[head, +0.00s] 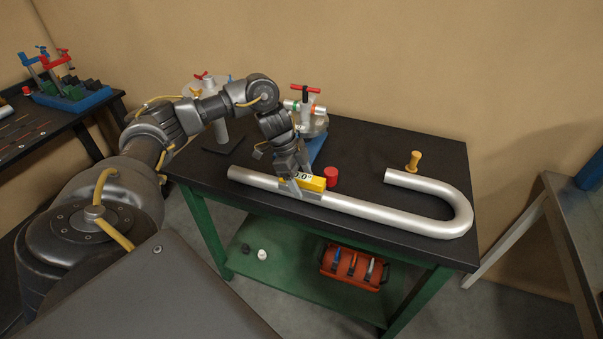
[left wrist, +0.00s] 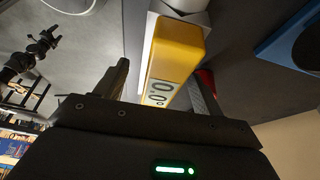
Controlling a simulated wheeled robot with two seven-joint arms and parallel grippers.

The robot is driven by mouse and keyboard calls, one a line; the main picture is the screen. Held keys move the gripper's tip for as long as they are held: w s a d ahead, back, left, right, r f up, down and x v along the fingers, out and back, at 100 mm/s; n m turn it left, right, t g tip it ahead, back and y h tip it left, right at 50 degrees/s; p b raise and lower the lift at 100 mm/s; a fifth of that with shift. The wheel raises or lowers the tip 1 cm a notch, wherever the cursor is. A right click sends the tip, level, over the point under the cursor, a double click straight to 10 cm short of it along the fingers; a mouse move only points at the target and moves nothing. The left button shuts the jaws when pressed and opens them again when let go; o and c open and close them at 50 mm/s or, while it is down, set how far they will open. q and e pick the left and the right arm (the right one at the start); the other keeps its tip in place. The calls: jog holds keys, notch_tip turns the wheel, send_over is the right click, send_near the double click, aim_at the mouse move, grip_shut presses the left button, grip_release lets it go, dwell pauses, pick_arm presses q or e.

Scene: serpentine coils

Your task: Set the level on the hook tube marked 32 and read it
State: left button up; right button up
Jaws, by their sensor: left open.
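The silver hook tube (head: 390,211) lies on the black bench top, its long leg running left and its bend at the right. No 32 mark is readable on it. The yellow level (head: 316,184) sits on the long leg, left of the tube's middle. In the left wrist view the level (left wrist: 176,52) shows a display that appears to read 0.0°. My left gripper (head: 297,188) is open, with its fingers on either side of the level; in the wrist view gaps show beside it. My right gripper is in neither view.
A red cylinder (head: 331,177) stands just behind the level, and a yellow peg (head: 413,161) stands behind the tube's short end. A clamp device with a red handle (head: 306,90) is at the back. A red tool carrier (head: 353,267) is on the green lower shelf (head: 290,275).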

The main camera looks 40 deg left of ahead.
pick_arm(q)
jog(key=shift+a+r, duration=0.15)
jog(key=shift+r, duration=0.25)
jog(key=p+v, duration=0.1)
jog(key=v, duration=0.9)
jog(key=shift+p, duration=0.3)
jog(key=shift+f, duration=0.1)
